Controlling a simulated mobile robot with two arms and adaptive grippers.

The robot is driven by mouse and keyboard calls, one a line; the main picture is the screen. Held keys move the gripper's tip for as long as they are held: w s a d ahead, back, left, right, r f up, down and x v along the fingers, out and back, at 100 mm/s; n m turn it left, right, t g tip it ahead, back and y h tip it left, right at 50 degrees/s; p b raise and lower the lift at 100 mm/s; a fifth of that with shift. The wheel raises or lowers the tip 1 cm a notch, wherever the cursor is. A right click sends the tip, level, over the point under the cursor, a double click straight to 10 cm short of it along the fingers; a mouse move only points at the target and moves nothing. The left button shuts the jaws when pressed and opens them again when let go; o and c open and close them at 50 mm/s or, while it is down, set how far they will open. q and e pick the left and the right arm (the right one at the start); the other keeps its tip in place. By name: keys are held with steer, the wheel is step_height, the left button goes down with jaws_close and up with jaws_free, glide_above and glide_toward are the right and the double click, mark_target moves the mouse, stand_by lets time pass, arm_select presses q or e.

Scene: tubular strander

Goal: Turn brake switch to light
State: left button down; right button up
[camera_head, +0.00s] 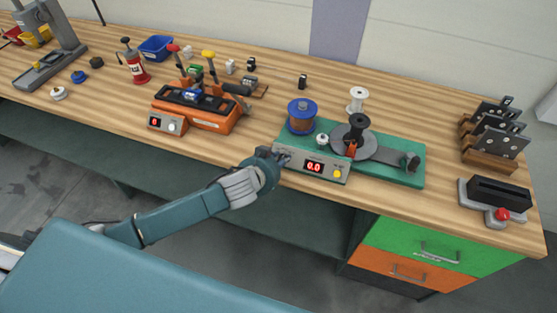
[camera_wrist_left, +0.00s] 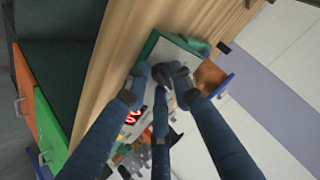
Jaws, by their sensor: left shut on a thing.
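The strander (camera_head: 390,165) is a green-based machine on the bench with a grey front panel (camera_head: 318,170). The panel has a red display (camera_head: 314,167) reading 0.0 and a yellow button (camera_head: 337,174). My left gripper (camera_head: 278,157) is at the left end of this panel, shut on a small dark part that I take to be the brake switch. The fingers hide most of that part, so its setting cannot be read. In the left wrist view the fingertips (camera_wrist_left: 163,76) meet at the panel, beside the red display (camera_wrist_left: 133,115). My right gripper is not in view.
On the strander stand a blue-flanged copper spool (camera_head: 302,118) and a dark disc (camera_head: 353,142). An orange machine (camera_head: 197,110) stands to the left. A black-topped box with a red button (camera_head: 502,214) is at the right. Green (camera_head: 415,248) and orange drawers are below.

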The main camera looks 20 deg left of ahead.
arm_select(q)
steer(key=n, duration=0.2)
steer(key=d+n, duration=0.1)
steer(key=shift+s+f+y, duration=0.2)
steer(key=shift+s+y, duration=0.05)
steer(key=shift+y, duration=0.05)
steer(key=shift+w+r+n, duration=0.1)
steer(key=shift+n, duration=1.3)
